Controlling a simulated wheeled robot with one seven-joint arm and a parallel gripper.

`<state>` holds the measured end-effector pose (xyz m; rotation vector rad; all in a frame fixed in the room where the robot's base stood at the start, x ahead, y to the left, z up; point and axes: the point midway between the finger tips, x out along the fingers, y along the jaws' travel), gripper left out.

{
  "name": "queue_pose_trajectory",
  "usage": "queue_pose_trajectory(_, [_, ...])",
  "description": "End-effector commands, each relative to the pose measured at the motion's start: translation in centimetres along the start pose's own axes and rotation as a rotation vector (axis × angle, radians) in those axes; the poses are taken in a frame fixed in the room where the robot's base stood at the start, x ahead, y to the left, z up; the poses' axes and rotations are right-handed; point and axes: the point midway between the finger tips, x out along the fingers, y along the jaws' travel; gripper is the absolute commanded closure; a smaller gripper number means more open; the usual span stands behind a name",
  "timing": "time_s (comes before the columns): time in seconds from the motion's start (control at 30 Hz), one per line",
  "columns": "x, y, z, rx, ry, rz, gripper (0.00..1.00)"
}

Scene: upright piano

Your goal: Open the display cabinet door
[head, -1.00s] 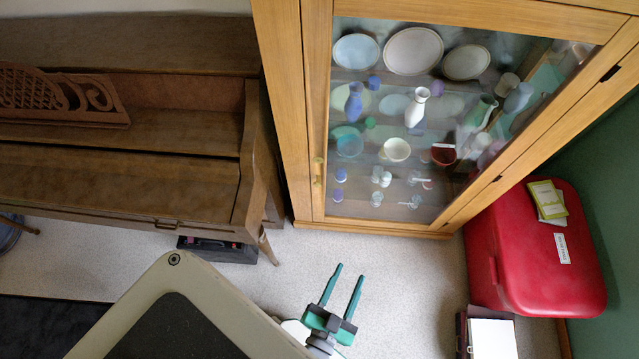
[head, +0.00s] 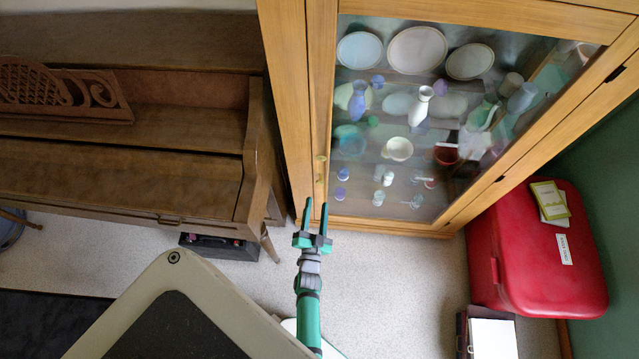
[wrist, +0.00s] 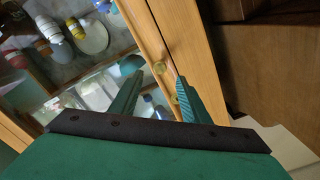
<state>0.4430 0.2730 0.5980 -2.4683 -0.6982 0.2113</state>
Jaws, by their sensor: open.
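The display cabinet (head: 288,70) has a wooden frame and a glass door (head: 420,130) that looks shut. A brass handle (head: 320,168) sits low on the door's left stile. My gripper (head: 316,208) is open and empty, with green fingers pointing up toward the handle, just below it in the head view. In the wrist view my gripper (wrist: 155,88) has one finger over the glass side and the other by the wooden stile.
An upright piano (head: 120,180) stands left of the cabinet. A red case (head: 540,250) with booklets (head: 550,200) lies at the right. Plates, vases and cups (head: 420,100) stand behind the glass. The pale floor (head: 390,270) before the cabinet is clear.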

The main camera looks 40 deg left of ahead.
Motion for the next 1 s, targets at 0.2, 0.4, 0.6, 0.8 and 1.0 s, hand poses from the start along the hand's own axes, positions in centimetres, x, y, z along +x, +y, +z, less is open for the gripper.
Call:
queue_pose_trajectory(0.2, [3.8,-0.1,-0.1,0.0,0.001,-0.001,0.57])
queue_pose_trajectory(0.4, [7.1,-0.1,-0.1,-0.001,0.001,-0.001,0.57])
queue_pose_trajectory(0.6, [9.1,0.0,-0.1,-0.001,0.0,0.001,0.57])
queue_pose_trajectory(0.8, [9.7,0.0,0.0,-0.001,-0.001,0.001,0.57])
queue_pose_trajectory(1.0, [9.7,0.1,-0.1,-0.001,0.0,0.001,0.57])
